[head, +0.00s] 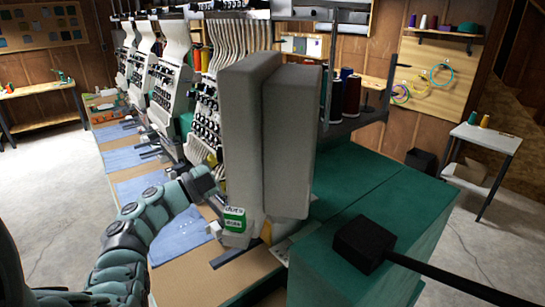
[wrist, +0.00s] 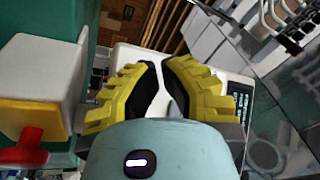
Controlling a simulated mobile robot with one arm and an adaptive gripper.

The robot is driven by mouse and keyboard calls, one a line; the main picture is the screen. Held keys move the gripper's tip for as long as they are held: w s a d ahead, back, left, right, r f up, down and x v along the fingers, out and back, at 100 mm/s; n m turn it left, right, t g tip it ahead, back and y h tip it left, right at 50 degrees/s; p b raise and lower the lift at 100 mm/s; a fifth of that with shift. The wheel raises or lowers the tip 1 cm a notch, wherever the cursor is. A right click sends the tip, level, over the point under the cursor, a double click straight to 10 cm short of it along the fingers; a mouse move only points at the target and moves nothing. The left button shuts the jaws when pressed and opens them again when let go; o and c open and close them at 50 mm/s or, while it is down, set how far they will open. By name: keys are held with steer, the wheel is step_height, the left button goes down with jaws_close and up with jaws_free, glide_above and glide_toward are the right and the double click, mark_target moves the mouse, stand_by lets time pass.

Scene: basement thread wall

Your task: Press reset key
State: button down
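My gripper (wrist: 160,66) has yellow ribbed fingers with black pads. In the wrist view its tips are drawn together with only a narrow gap, and nothing shows between them. A white panel (wrist: 126,56) lies beyond the fingers, with a dark screen (wrist: 238,100) bearing small light text to the right. The fingers cover part of this panel. No key marked reset can be made out in either view. In the head view my gripper (head: 217,202) is small and partly hidden, close to a white and green labelled box (head: 235,220). I cannot tell whether it touches anything.
A white block with a yellow base (wrist: 35,118) and a red knob (wrist: 25,148) are left in the wrist view. Tall grey housings (head: 290,140) and a green cabinet (head: 380,200) stand right of my arm. Embroidery machines (head: 165,80) line the long table.

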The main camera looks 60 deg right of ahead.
steer(key=shift+s+d, duration=0.2)
steer(key=shift+s, duration=0.3)
stand_by(0.3)
stand_by(0.4)
steer(key=shift+w+a, duration=0.35)
steer(key=shift+w, duration=0.55)
steer(key=shift+w, duration=0.1)
steer(key=w, duration=0.1)
steer(key=w+a+b, duration=0.1)
steer(key=w, duration=0.1)
steer(key=w+a+b, duration=0.1)
steer(key=shift+w, duration=0.25)
stand_by(0.4)
